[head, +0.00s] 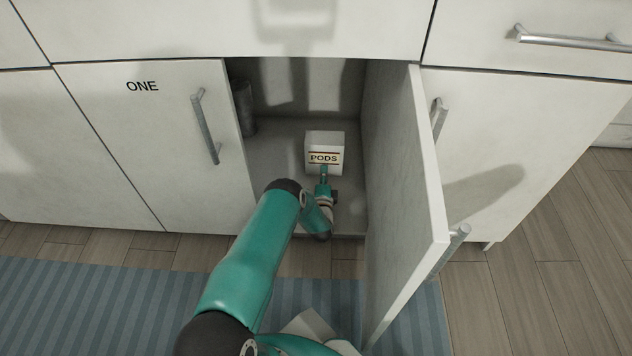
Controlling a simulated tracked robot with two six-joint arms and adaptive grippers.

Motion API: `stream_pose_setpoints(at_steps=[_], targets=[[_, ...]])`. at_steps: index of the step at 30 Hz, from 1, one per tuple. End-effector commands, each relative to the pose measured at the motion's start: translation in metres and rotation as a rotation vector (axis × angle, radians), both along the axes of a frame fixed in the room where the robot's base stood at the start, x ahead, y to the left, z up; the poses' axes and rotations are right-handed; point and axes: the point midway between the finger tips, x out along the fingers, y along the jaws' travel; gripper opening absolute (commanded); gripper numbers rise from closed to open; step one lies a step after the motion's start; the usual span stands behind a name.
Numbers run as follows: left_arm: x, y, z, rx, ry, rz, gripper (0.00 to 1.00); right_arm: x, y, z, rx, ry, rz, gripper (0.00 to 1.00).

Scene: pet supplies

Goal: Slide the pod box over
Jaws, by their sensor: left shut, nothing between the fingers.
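The pod box (325,140) is a small white box labelled PODS. It stands upright on the floor of an open cabinet (280,150), towards its right side. My left arm reaches into the cabinet from the front. My left gripper (324,170) is shut and empty, at the lower front face of the box, just below the label. I cannot tell whether its tip touches the box. My right gripper is not in view.
The open cabinet door (408,190) stands out to the right of my left arm. A dark grey cylinder (244,108) stands inside at the left. The closed door marked ONE (150,140) is left of the opening. A blue striped rug (90,305) lies in front.

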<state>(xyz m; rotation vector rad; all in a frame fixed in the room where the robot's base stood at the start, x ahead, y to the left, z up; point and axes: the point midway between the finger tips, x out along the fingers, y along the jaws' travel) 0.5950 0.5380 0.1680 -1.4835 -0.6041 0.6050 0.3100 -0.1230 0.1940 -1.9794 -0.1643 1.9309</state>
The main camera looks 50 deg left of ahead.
Motion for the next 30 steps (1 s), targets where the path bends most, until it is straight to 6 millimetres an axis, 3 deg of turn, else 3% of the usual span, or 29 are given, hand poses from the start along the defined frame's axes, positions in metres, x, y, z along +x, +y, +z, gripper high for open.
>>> stream_pose_setpoints(at_steps=[7,18,30], targets=[[-0.016,-0.034,0.003,-0.004,0.006,-0.011,0.00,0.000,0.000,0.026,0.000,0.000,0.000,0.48],[-0.071,-0.085,0.001,-0.003,0.005,-0.010,0.00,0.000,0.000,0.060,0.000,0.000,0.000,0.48],[-0.086,-0.097,-0.001,-0.001,0.002,-0.007,0.00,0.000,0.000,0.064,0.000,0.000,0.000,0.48]])
